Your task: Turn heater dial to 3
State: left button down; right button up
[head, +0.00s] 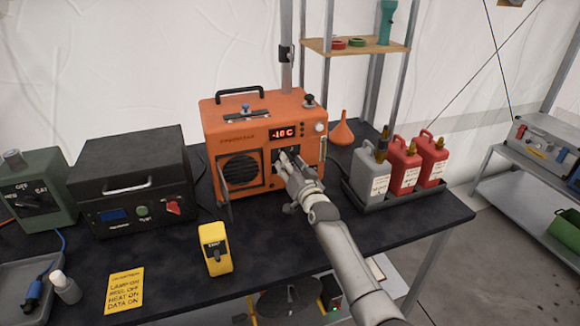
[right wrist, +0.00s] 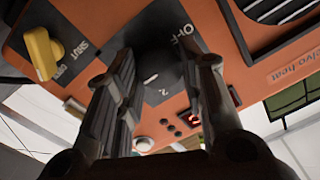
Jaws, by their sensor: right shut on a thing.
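The orange heater (head: 222,123) stands on the dark table, its lit red display (head: 283,132) reading about -10 C, possibly with a decimal point. The black dial (right wrist: 160,72) is on its front panel, with the labels OFF and 2 showing around it in the right wrist view. A pale mark shows on the dial; which setting it points at I cannot tell. My right gripper (head: 284,164) is at the front panel, shut on the dial with a finger on either side. In the head view the gripper hides most of the dial. My left gripper is not in view.
A yellow valve lever (right wrist: 42,53) marked SHUT and OPEN sits beside the dial. A black case (head: 130,187) stands left of the heater, and several bottles stand in a black tray (head: 385,200) at right. A yellow device (head: 215,250) is at the table's front.

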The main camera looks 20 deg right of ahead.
jog(key=shift+f, duration=0.25)
dwell(0.3)
jog(key=o, duration=1)
jog(key=shift+r, duration=0.1)
jog(key=shift+o, duration=0.2)
jog(key=shift+s, duration=0.1)
jog(key=s, duration=1.1)
jog(key=shift+s+d, duration=0.35)
jog(key=shift+s, duration=0.05)
